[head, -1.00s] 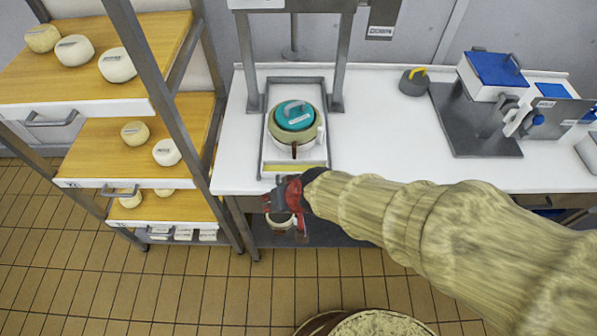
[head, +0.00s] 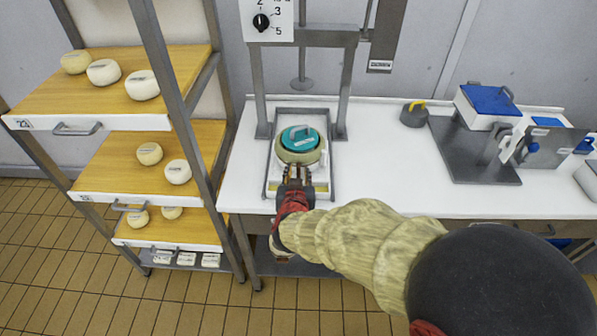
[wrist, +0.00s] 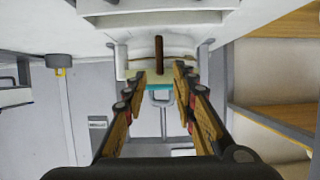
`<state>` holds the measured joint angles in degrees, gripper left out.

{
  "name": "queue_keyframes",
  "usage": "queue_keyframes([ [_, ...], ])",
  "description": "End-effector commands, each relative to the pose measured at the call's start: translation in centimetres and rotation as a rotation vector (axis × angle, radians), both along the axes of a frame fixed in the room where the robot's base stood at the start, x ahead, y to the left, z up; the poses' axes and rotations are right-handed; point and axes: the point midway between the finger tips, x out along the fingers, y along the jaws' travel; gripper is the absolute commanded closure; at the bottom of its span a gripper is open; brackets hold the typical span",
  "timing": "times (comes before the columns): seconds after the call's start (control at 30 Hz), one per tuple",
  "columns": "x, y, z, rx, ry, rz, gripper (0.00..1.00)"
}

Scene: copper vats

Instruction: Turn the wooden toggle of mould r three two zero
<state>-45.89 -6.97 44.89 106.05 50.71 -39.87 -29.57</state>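A round mould (head: 299,157) with a teal lid (head: 298,138) and grey lid handle sits in a metal tray under the press. Its wooden toggle shows in the wrist view as a slim brown bar (wrist: 158,56), upright in that picture. In the head view my gripper hides the toggle. My gripper (head: 296,174) is at the mould's front side. In the wrist view its two fingers (wrist: 159,76) are apart, with the toggle in line with the gap and nothing gripped. I cannot tell whether the toggle is between the tips or just beyond. No mould number is readable.
The press frame (head: 262,90) stands around the tray. A shelf rack with cheeses (head: 140,122) is at the left. A dark weight with a yellow handle (head: 414,114) and a blue-lidded box (head: 487,103) are on the white worktop (head: 385,165). Clear worktop lies right of the tray.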

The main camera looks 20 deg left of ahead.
Motion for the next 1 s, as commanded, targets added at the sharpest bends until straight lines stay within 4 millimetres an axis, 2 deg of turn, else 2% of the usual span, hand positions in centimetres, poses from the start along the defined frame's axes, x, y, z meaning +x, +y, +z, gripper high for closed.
queue_keyframes([
  [0.1, 1.6, 0.3, -1.0, 0.0, 0.001, -0.001, 0.73],
  [0.23, 2.7, 0.6, -1.3, 0.001, 0.0, 0.0, 0.73],
  [0.6, 3.3, 0.8, -1.4, 0.001, 0.001, 0.001, 0.73],
  [1.0, 3.3, 0.8, -1.4, 0.001, 0.001, 0.001, 0.95],
])
